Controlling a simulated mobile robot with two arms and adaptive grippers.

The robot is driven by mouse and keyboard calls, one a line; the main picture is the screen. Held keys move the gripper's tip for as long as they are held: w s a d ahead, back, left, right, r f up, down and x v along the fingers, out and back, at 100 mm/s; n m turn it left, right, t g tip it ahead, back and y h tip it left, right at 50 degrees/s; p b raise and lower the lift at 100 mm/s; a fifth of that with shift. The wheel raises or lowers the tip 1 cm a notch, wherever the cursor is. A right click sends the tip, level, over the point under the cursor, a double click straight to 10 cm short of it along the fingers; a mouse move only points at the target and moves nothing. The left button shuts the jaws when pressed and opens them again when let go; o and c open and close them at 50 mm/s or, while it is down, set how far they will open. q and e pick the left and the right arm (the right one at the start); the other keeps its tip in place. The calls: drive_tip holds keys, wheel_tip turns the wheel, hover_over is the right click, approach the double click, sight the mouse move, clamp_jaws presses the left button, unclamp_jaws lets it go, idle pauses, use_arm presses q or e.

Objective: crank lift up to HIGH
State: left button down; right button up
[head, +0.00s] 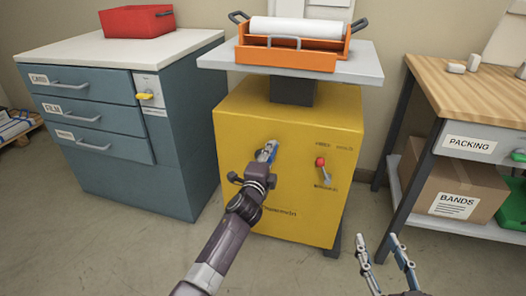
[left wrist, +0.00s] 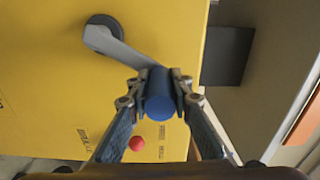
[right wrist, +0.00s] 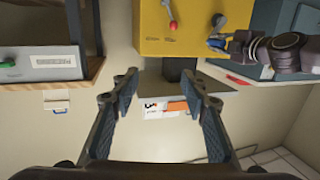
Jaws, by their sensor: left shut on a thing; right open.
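The yellow lift cabinet (head: 290,190) carries a grey platform (head: 350,70) on a dark column (head: 293,91). Its crank has a dark hub (left wrist: 103,33), a grey arm (left wrist: 130,55) and a blue handle (left wrist: 160,100). My left gripper (head: 266,153) is shut on the blue handle, up and right of the hub in the head view. It hides much of the crank there. A red-knobbed lever (head: 321,164) is on the cabinet front, right of the crank; labels beside it are too small to read. My right gripper (head: 379,240) is open and empty, in front of the floor at lower right.
An orange tray (head: 287,58) with a white roll (head: 298,30) is on the platform. A blue drawer cabinet (head: 180,140) with a red bin (head: 137,22) stands left. A wooden packing bench (head: 470,90) stands right, with a BANDS box (head: 440,185) below. Bare floor lies in front.

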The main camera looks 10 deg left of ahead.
use_arm(q)
drive_tip(key=shift+s+d+f+m+b, duration=0.1)
drive_tip(key=shift+d+f+m+b, duration=0.8)
drive_tip(key=shift+m, duration=0.6)
drive_tip(key=shift+d+f+m+b, duration=0.6)
drive_tip(key=shift+d+f+m, duration=0.45)
drive_tip(key=shift+m, duration=0.45)
use_arm(e)
drive_tip(key=s+r+t+y, duration=0.1)
drive_tip(key=r+t, duration=0.3)
drive_tip(key=r, duration=0.4)
drive_tip(key=s+r+t+y, duration=0.2)
drive_tip(key=s+r+t, duration=0.2)
drive_tip(key=r, duration=0.4)
drive_tip(key=shift+s+a+r+t+y, duration=0.25)
drive_tip(key=shift+a+t+y, duration=0.1)
drive_tip(key=shift+t, duration=0.15)
drive_tip(key=shift+w, duration=0.1)
use_arm(q)
drive_tip(key=c, duration=1.7)
unclamp_jaws()
drive_tip(key=shift+c, duration=0.2)
drive_tip(key=shift+r, duration=0.1)
drive_tip(key=shift+a, duration=0.1)
